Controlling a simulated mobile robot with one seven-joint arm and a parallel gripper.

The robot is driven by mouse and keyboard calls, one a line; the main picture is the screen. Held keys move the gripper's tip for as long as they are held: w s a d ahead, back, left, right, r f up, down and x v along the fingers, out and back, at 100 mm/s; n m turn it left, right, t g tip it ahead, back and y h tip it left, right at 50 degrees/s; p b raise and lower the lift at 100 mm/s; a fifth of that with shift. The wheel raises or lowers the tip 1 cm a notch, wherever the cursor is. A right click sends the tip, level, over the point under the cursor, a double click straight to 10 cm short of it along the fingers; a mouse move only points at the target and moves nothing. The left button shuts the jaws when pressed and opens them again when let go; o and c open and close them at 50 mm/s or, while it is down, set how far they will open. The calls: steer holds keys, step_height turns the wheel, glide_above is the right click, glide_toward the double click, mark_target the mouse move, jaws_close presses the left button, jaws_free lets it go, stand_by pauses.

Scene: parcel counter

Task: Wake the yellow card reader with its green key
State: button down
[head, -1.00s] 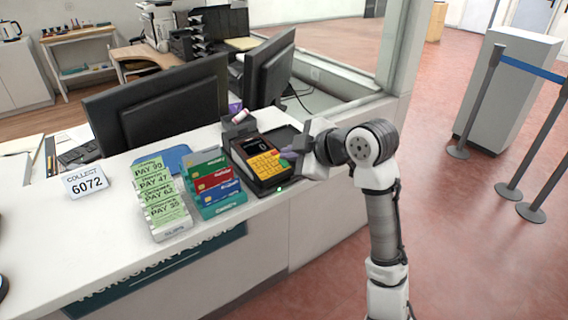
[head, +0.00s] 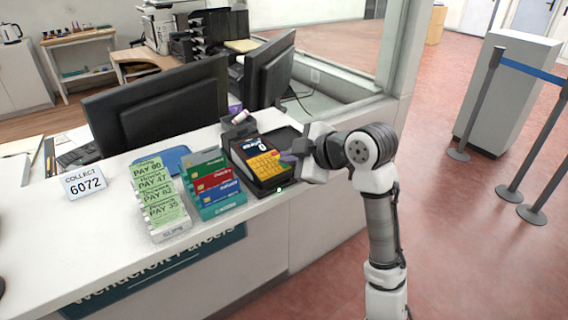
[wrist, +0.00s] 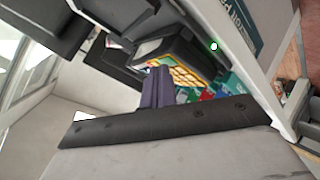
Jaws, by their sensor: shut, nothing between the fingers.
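The card reader (head: 256,163) stands on the counter, dark-bodied with a yellow keypad and a small screen showing white marks. It also shows in the wrist view (wrist: 178,50), its keypad partly behind my fingers. My gripper (head: 289,157) is shut and empty, its purplish fingertips at the right edge of the keypad. In the wrist view the shut fingers (wrist: 157,88) point at the keypad. I cannot tell whether they touch a key.
A card rack (head: 213,185) and a rack of green pay slips (head: 163,205) stand left of the reader. A "collect 6072" sign (head: 86,181) stands farther left. Monitors (head: 165,105) stand behind. A dark tray (head: 283,139) lies behind my gripper.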

steer(key=shift+r, duration=0.15)
steer(key=shift+s+d+r+p, duration=0.1)
steer(key=shift+r+p, duration=0.35)
steer(key=shift+r, duration=0.1)
steer(key=r+p, duration=0.2)
steer(key=r, duration=0.1)
steer(key=s+r+p, duration=0.1)
steer(key=r, duration=0.1)
steer(key=shift+d, duration=0.3)
